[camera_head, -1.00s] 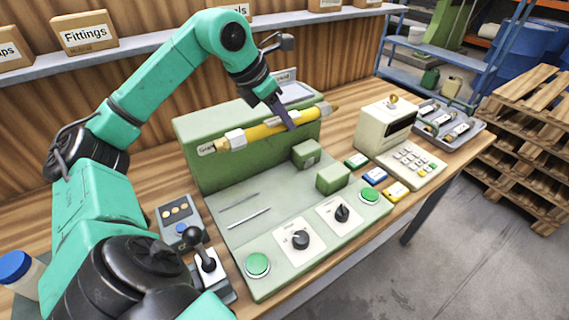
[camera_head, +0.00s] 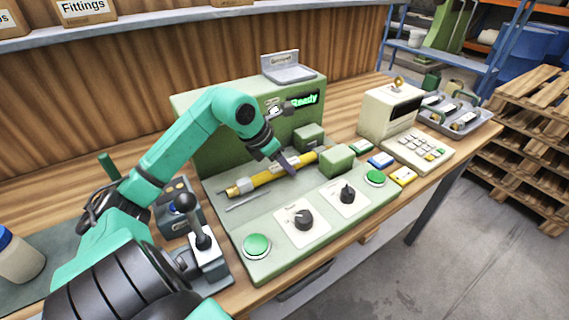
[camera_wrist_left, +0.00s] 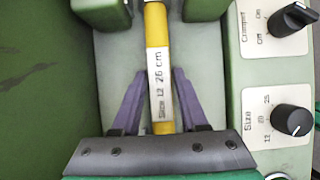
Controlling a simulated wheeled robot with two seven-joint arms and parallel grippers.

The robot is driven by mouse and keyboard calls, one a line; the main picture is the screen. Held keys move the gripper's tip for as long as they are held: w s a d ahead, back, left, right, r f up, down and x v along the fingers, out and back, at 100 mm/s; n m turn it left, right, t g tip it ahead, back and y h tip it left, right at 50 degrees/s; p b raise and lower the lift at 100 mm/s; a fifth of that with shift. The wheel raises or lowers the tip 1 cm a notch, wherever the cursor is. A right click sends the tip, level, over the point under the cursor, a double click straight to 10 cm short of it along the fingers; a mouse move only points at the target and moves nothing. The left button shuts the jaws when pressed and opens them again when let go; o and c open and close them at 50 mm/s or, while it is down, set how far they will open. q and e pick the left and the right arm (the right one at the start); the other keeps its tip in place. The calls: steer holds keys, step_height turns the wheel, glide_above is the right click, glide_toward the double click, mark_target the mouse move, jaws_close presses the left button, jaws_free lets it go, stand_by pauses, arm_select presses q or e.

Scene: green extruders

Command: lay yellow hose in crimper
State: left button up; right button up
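The yellow hose (camera_head: 268,175) lies low over the green crimper's bed (camera_head: 285,200), with its far end in the gap between the two green blocks (camera_head: 309,137) (camera_head: 337,158). A metal fitting shows near its left end. In the left wrist view the hose (camera_wrist_left: 157,30) runs straight between the blocks, with a white label reading "Size 12 26 cm". My left gripper (camera_head: 284,166) is around the hose; in the left wrist view its purple fingers (camera_wrist_left: 158,90) stand on both sides with narrow gaps. I cannot tell whether the hose touches the bed. My right gripper is not in view.
A joystick box (camera_head: 201,243) stands left, a keypad machine (camera_head: 388,113) and grey tray (camera_head: 460,120) right.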

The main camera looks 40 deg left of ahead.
arm_select(q)
steer(key=shift+o, duration=0.8)
steer(key=shift+s+r, duration=0.1)
steer(key=shift+r, duration=0.1)
steer(key=b+v, duration=0.2)
steer(key=v, duration=0.9)
steer(key=shift+r, duration=0.3)
steer(key=shift+s, duration=0.15)
